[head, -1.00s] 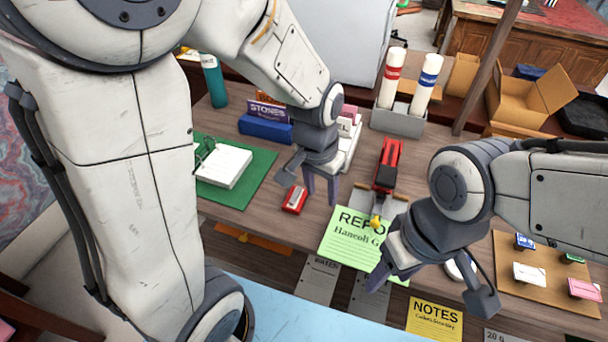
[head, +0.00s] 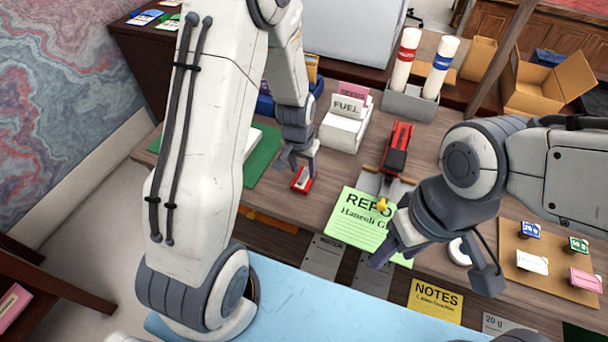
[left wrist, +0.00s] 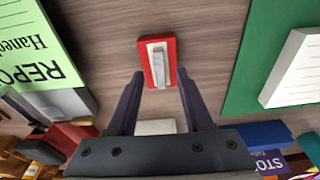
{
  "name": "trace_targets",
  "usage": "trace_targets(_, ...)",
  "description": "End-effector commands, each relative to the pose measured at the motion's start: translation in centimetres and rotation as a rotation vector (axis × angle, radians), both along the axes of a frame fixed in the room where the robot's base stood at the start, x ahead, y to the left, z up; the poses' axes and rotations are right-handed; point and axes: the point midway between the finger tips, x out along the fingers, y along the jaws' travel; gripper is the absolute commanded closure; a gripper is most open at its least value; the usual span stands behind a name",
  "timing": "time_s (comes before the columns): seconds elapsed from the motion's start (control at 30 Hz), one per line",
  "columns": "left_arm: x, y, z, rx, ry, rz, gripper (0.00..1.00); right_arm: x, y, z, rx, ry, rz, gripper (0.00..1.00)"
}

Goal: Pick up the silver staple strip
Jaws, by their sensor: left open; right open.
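The silver staple strip (left wrist: 159,68) lies in a small red tray (left wrist: 172,48) on the wooden desk. In the head view the red tray (head: 299,187) sits left of the green report sheet, with the strip hard to make out. My left gripper (head: 301,168) is open right above the tray. In the left wrist view its two fingers (left wrist: 160,76) point toward the tray, one on each side, with nothing held between them. My right gripper (head: 396,256) is open and empty near the front edge of the report sheet.
The green report sheet (head: 350,219) and a red stapler (head: 397,148) lie to the right. A white card box (head: 343,132) stands behind the tray. A green mat (left wrist: 250,75) with a white pad (left wrist: 297,75) lies on the tray's other side. Bare wood surrounds the tray.

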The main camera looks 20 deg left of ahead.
Motion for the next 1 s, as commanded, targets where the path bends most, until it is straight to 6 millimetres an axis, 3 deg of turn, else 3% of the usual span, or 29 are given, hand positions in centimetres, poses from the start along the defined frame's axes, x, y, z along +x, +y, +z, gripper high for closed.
trace_targets(0.1,0.17,0.00,-1.23,0.000,0.000,0.002,0.49,0.01,0.00,-0.08,0.000,0.000,0.000,0.42)
trace_targets(0.37,0.25,0.00,-1.43,0.000,-0.001,0.001,0.49,0.01,0.00,-0.08,0.000,0.000,0.000,0.42)
trace_targets(0.5,0.23,0.00,-1.42,0.000,-0.001,0.001,0.98,0.01,0.00,-0.08,0.000,0.000,0.000,0.42)
trace_targets(1.0,0.29,0.00,-0.61,0.000,-0.003,0.001,1.00,0.00,0.00,-0.05,0.000,0.000,0.000,0.42)
